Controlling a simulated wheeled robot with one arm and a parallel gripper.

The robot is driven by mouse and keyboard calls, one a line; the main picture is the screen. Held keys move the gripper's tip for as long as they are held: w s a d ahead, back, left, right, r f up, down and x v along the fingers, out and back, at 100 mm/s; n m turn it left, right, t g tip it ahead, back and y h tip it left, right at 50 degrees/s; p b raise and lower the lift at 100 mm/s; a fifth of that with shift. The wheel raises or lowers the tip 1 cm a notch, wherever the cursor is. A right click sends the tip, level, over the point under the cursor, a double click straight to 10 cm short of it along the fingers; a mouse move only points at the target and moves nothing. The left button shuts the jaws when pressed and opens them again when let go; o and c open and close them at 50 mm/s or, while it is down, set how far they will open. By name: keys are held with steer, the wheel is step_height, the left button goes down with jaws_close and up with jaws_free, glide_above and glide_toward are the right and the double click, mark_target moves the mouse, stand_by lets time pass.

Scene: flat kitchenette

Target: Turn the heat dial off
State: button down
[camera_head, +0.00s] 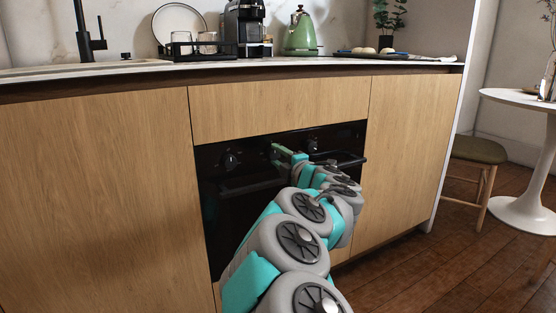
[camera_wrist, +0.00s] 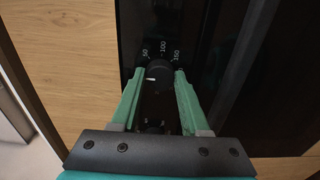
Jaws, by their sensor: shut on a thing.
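The heat dial (camera_wrist: 159,75) is a dark round knob on the black oven panel in the wrist view. The numbers 50, 100 and 150 are printed around its upper side. A short white mark shows at its lower left, below the 50. My gripper (camera_wrist: 160,73) has its green fingers on either side of the dial and is shut on it. In the head view, my gripper (camera_head: 285,154) is at the middle of the oven's control panel, and its fingers and arm mostly hide the dial there.
The black oven (camera_head: 230,205) sits between wooden cabinet fronts. Another knob (camera_head: 229,160) is left of my gripper, and a dark handle bar (camera_head: 350,161) sticks out at the right. The counter above holds a green kettle (camera_head: 300,34) and a coffee machine (camera_head: 244,24).

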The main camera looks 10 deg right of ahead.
steer(key=shift+f, duration=0.1)
stand_by(0.4)
steer(key=shift+c, duration=2)
jaws_free()
steer(key=shift+s, duration=0.1)
steer(key=v, duration=0.7)
steer(key=shift+s+p, duration=0.25)
steer(key=shift+p, duration=0.1)
